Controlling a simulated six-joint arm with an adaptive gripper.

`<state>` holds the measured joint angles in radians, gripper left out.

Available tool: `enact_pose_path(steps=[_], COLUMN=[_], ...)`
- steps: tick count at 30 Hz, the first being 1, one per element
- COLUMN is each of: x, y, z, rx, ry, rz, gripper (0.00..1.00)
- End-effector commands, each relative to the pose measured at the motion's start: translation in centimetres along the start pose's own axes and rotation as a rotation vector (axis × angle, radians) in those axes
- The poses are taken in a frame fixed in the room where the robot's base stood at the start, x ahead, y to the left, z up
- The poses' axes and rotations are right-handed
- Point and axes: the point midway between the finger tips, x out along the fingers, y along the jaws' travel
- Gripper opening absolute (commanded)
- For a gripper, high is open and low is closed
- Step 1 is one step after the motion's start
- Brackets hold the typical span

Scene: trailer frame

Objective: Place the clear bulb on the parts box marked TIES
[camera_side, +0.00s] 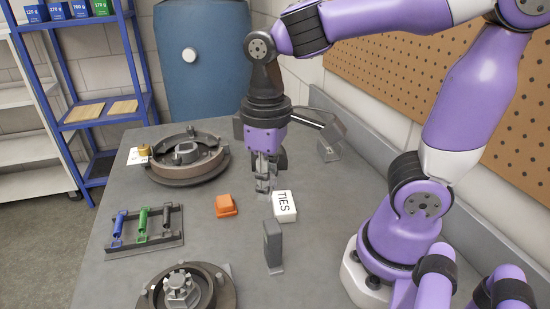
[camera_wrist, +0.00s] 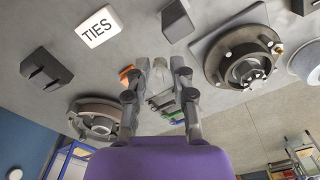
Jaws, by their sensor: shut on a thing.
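The parts box marked TIES (camera_side: 285,213) is a small white block lying on the grey bench, its label facing up. It also shows at the upper left of the wrist view (camera_wrist: 97,27). My gripper (camera_side: 264,186) points down just behind and left of the box in the side view, apart from it. In the wrist view my gripper (camera_wrist: 159,82) is shut on the clear bulb (camera_wrist: 160,76), a pale see-through shape between the fingertips. In the side view the bulb is too small and too hidden by the fingers to make out.
An orange block (camera_side: 226,206) lies left of the box. A dark upright block (camera_side: 272,246) stands in front of it. A rack with coloured handles (camera_side: 143,230), a round drum part (camera_side: 188,159) and a hub (camera_side: 183,291) are on the bench. A dark bracket (camera_side: 329,150) lies behind.

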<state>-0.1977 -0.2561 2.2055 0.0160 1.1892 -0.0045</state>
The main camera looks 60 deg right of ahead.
Motion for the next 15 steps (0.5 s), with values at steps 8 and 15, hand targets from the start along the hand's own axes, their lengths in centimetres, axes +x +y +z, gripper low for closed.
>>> enact_pose_path(steps=[8, 15], x=[3.0, 6.2], y=[4.6, 9.7], z=[0.2, -0.2], rx=[0.011, 0.003], ry=[-0.007, -0.005], rz=[-0.001, -0.002], gripper=[0.11, 0.11])
